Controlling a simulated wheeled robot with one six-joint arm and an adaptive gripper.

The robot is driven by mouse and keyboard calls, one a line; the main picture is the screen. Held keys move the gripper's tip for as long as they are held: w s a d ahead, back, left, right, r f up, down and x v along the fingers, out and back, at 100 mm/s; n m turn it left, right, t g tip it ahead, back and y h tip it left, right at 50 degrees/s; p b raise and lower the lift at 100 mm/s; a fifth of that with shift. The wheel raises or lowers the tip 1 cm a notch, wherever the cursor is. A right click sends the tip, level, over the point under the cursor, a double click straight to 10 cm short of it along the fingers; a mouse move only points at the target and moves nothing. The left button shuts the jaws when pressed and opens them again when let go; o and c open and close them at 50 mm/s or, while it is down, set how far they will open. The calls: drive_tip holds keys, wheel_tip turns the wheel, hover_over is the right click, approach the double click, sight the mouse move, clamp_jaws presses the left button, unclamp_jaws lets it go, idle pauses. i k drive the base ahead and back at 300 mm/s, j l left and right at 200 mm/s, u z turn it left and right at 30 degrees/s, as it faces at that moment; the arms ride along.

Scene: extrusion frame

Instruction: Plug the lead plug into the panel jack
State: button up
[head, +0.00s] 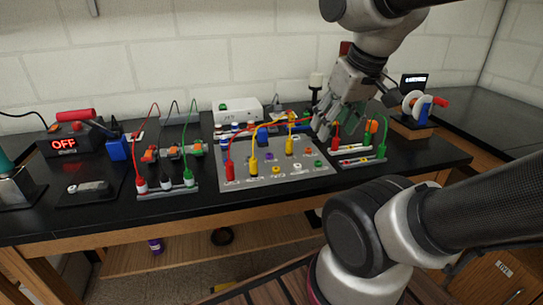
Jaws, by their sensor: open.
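The grey panel (238,187) lies on the black bench and carries several coloured jacks, among them a purple (269,157), a white (297,167) and a green one (318,164). A red plug (230,172) and a yellow plug (253,166) stand upright at its left part, with leads arching to the right. Another yellow plug (289,147) stands farther back on the panel. I cannot tell which is the task's lead plug or jack. My gripper (322,128) is open, pointing down by the panel's back right corner. Whether anything lies between its fingers is too small to tell.
A plug strip with red and green plugs (382,151) stands right of the panel, close to my gripper. Another strip (165,188) stands to the left. A white box (238,110) and a spool stand (412,125) are behind. The bench's front edge is clear.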

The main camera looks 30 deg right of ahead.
sight(335, 140)
drive_tip(key=i+z, duration=0.1)
drive_tip(key=z, duration=0.4)
drive_tip(key=i+z, duration=0.15)
drive_tip(key=z, duration=0.35)
